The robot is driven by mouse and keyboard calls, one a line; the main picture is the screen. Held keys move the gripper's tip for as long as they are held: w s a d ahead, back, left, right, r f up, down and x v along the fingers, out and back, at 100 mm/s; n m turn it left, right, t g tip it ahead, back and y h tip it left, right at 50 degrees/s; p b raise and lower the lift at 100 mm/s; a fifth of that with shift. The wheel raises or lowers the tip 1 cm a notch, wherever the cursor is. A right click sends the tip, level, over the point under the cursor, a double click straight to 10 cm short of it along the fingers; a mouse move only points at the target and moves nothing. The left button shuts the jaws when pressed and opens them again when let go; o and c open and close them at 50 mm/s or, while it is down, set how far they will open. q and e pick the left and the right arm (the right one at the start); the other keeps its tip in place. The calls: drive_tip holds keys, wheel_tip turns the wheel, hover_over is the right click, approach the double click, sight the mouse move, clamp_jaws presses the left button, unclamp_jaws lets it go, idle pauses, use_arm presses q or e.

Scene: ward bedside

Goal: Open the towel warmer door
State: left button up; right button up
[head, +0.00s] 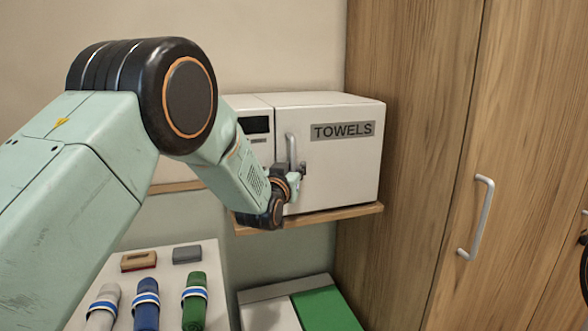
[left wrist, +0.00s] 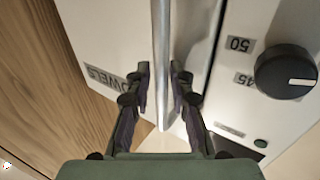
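The white towel warmer (head: 335,165) stands on a wooden wall shelf, its door marked TOWELS and looking closed. Its upright metal handle (head: 291,150) is at the door's left side, partly hidden by my left gripper (head: 301,170). In the left wrist view the handle (left wrist: 161,40) runs between the two fingers of my left gripper (left wrist: 162,82). The fingers are apart, one on each side of the bar, with narrow gaps showing; firm contact is not visible. My right gripper is in neither view.
A dark control knob (left wrist: 286,71) sits beside the door. A wooden cabinet (head: 410,130) with a metal handle (head: 477,217) stands at the right. Below left, a white surface (head: 160,285) holds rolled towels and small blocks. A green-and-white box (head: 325,308) is below the shelf (head: 330,217).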

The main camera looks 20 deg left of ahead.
use_arm(q)
drive_tip(key=shift+c, duration=1.1)
drive_tip(key=shift+a, duration=0.2)
clamp_jaws()
drive_tip(key=shift+d+f, duration=0.1)
drive_tip(key=shift+f, duration=0.05)
